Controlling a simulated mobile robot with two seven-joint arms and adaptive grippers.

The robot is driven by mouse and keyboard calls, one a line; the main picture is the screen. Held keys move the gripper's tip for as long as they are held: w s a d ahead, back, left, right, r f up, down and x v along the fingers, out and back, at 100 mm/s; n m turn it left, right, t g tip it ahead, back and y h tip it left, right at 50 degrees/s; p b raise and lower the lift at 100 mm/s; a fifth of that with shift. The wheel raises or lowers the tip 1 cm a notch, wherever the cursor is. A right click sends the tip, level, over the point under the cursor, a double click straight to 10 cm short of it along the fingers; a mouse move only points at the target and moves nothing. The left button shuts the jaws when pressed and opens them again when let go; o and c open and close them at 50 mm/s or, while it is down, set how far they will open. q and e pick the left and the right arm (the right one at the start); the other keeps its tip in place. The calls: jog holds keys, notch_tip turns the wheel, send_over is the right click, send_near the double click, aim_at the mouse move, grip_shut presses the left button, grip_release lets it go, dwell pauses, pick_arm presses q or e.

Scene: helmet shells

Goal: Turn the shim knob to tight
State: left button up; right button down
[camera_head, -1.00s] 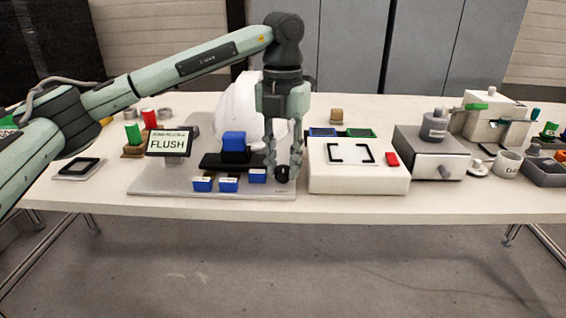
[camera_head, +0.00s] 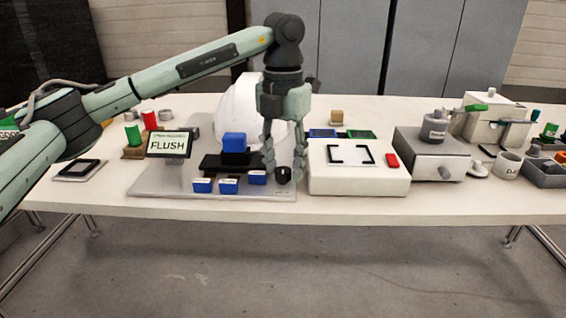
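The small black knob (camera_head: 283,175) sits at the front right of the grey base plate (camera_head: 150,187), beside the row of blue blocks. I take it to be the shim knob; its pointer and any marks are too small to read. My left gripper (camera_head: 284,172) points down with its fingers apart, one on each side of the knob. I cannot tell whether the fingertips touch it. A small display (camera_head: 168,144) on the plate reads FLUSH. A white helmet shell (camera_head: 236,108) stands behind, partly hidden by the gripper. My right gripper is not in view.
Several blue labelled blocks (camera_head: 229,186) stand just left of the knob. A white box with a red button (camera_head: 392,160) stands close on the right. A grey drawer box (camera_head: 432,155) is farther right. The table's front strip is clear.

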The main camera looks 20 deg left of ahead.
aim_at(283, 171)
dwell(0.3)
pick_arm(q)
jog(key=shift+r, duration=4)
jog(key=shift+s+f, duration=0.1)
